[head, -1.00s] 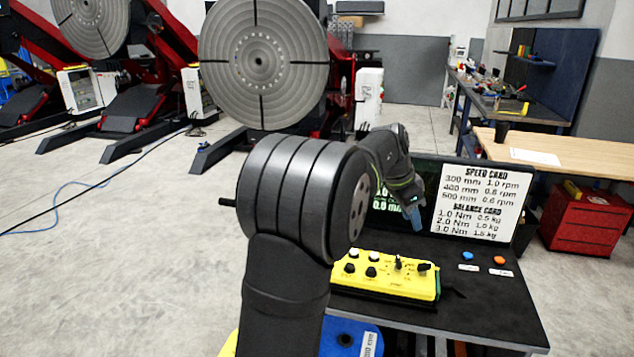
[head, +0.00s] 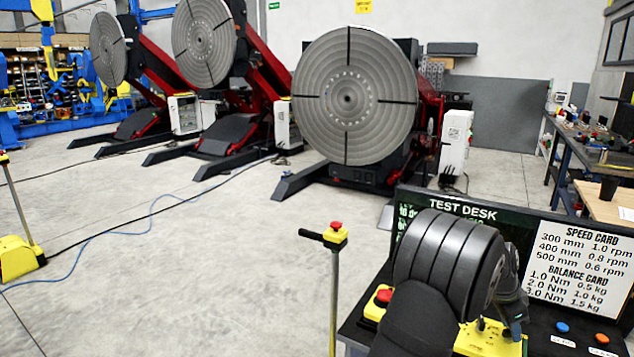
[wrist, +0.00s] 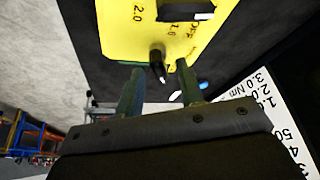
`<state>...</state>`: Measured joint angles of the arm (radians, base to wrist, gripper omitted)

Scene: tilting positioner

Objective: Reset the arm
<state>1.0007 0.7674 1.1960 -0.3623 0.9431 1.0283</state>
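My arm reaches over the test desk (head: 352,328) at the lower right of the head view. My gripper (wrist: 160,67) points at a yellow control box (wrist: 125,35), which also shows partly behind my arm in the head view (head: 482,342). In the wrist view the two green-grey fingers are apart, with a gap between them. A black knob or lever (wrist: 157,62) on the box appears between the fingertips; I cannot tell whether either finger touches it. My arm hides most of the box in the head view.
A screen with a white speed and balance card (head: 578,265) stands behind my arm. Blue (head: 562,327) and orange (head: 602,338) buttons are at the desk's right. A stop-button post (head: 334,290) stands left of the desk. A large tilted disc positioner (head: 352,95) stands beyond; the floor between is mostly clear.

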